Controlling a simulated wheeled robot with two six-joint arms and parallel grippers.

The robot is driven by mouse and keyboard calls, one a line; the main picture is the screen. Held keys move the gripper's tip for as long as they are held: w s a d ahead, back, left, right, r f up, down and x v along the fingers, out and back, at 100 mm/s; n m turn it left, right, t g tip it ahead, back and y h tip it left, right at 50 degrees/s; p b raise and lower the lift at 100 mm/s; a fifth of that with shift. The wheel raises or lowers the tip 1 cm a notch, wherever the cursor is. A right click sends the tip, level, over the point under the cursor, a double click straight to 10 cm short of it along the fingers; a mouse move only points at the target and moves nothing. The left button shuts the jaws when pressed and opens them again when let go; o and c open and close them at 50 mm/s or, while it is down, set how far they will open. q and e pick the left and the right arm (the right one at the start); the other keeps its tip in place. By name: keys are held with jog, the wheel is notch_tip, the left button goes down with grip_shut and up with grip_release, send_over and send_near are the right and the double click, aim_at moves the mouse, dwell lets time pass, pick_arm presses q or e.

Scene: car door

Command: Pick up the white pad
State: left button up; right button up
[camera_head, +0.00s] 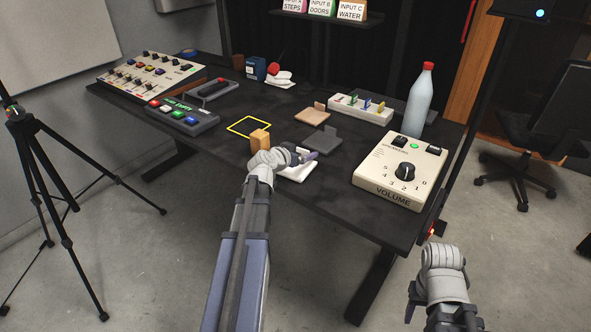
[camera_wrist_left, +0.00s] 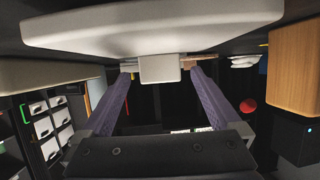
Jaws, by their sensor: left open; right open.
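The white pad (camera_head: 297,174) lies flat near the front edge of the dark table, partly hidden by my left gripper. In the left wrist view the white pad (camera_wrist_left: 150,32) fills the top of the picture, and its small upright white tab (camera_wrist_left: 160,69) shows in the gap between the fingers. My left gripper (camera_head: 306,156) is low over the pad and open; its two purple fingers (camera_wrist_left: 160,75) stand apart on either side of the tab, with gaps visible. My right gripper (camera_head: 412,302) is open and empty, off the table at the lower right.
A wooden block (camera_head: 260,139) stands just left of my left gripper. A dark pad (camera_head: 322,139) and a tan pad (camera_head: 312,116) lie behind. The volume box (camera_head: 395,178) and a bottle (camera_head: 417,100) are at right. A yellow outlined square (camera_head: 249,125) is empty.

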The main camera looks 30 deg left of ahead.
pick_arm(q)
jog(key=shift+x, duration=0.95)
jog(key=shift+s, duration=0.1)
grip_shut()
